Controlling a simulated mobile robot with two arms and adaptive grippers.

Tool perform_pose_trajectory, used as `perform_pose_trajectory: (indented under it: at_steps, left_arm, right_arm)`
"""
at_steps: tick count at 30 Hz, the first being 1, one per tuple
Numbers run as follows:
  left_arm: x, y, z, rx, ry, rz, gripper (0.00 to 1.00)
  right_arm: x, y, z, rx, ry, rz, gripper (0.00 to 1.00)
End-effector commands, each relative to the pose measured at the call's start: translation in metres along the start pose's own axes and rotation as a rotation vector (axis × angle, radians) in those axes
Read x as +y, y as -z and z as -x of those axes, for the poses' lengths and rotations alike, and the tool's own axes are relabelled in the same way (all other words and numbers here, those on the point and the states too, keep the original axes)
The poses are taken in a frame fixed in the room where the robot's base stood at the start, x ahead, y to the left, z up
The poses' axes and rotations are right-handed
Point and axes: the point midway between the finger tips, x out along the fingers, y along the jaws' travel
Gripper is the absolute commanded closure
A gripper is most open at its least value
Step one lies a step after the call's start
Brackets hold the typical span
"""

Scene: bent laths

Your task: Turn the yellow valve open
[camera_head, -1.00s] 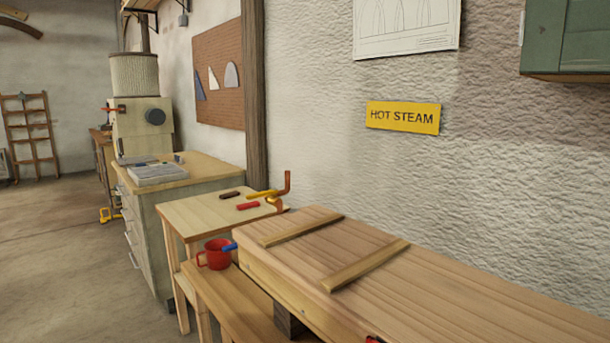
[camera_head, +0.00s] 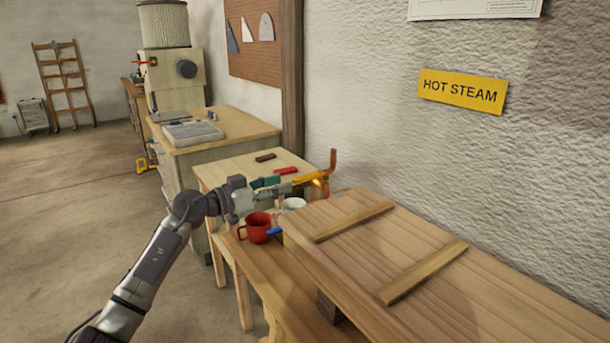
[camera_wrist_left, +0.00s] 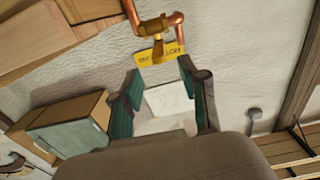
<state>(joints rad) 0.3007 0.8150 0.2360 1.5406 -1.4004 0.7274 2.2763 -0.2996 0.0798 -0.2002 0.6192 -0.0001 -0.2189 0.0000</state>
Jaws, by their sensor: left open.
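In the left wrist view the brass valve body (camera_wrist_left: 154,27) and copper pipes show at the top, with the yellow handle (camera_wrist_left: 158,51) pointing down toward my fingers. My left gripper (camera_head: 285,186) is open, its teal fingers just left of the handle in the head view. In the wrist view the open gripper (camera_wrist_left: 161,75) has nothing between its fingers, and the handle's end lies near the gap between the tips. My right gripper is not in view.
A red mug (camera_head: 258,228) and a white cup (camera_head: 293,203) stand just below my left gripper. The wooden box (camera_head: 400,235) lies to the right. Red (camera_head: 286,170) and dark (camera_head: 265,157) pieces lie on the small table. A "HOT STEAM" sign (camera_head: 462,91) hangs on the wall.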

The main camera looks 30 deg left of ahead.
Motion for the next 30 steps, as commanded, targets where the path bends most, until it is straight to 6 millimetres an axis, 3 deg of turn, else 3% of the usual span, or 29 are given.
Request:
perform_pose_trajectory:
  at_steps: [3,10,15,23,24,30]
  left_arm:
    - [0.0,0.003,-0.027,0.005,-0.001,0.003,0.56]
    - [0.0,0.001,-0.063,0.003,0.0,0.003,0.56]
    - [0.0,0.0,-0.074,0.001,0.0,0.001,0.56]
    - [0.0,-0.001,-0.075,0.0,0.0,0.0,0.56]
    - [0.0,-0.001,-0.075,0.0,0.0,0.0,0.58]
    - [0.0,-0.001,-0.075,0.0,0.0,0.0,0.91]
  right_arm:
    - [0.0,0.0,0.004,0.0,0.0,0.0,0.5]
    - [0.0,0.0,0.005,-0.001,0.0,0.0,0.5]
    - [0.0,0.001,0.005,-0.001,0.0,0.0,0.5]
    - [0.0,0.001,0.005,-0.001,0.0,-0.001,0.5]
    - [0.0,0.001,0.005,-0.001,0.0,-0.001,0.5]
    - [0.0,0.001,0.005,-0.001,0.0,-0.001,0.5]
